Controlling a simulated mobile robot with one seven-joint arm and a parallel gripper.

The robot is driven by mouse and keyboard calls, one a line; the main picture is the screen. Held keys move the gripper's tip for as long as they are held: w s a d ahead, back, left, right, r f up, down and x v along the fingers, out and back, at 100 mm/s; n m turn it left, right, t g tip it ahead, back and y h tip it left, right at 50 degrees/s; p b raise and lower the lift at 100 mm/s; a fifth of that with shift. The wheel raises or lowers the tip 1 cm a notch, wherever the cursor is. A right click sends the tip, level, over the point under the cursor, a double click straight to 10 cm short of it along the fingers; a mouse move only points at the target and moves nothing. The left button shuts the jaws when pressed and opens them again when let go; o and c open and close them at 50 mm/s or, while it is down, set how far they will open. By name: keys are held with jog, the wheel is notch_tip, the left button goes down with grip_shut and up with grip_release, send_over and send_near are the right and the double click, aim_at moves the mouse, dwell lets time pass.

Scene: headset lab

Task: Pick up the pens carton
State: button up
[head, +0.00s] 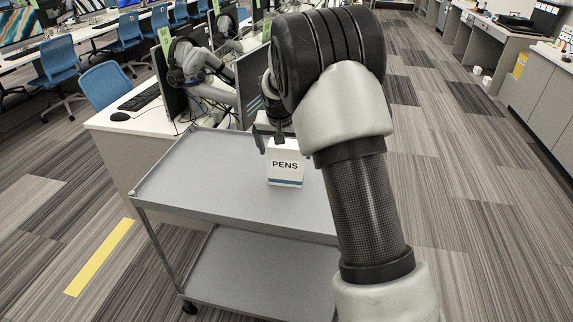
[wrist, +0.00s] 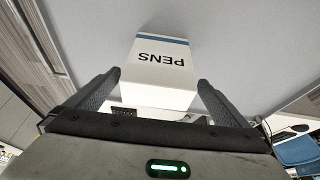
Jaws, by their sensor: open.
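The pens carton (head: 285,170) is a white box with "PENS" in dark letters and a blue stripe near its bottom. It stands upright on the top shelf of a grey cart (head: 190,185). My gripper (head: 268,138) is at the carton's upper left in the head view, partly hidden by my arm. In the wrist view the carton (wrist: 158,75) lies between the two dark fingers of my gripper (wrist: 160,85), which are open. Gaps show between the carton and both fingers.
The rest of the cart's top is bare, and its lower shelf (head: 255,265) looks empty. A white desk (head: 120,120) with a keyboard (head: 140,97) and monitors stands behind it. Blue chairs (head: 106,85) are at the back left. Carpet lies open on both sides.

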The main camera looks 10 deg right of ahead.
aim_at(286, 160)
jog(key=shift+x, duration=2.95)
jog(key=shift+s, duration=0.1)
jog(key=c, duration=1.2)
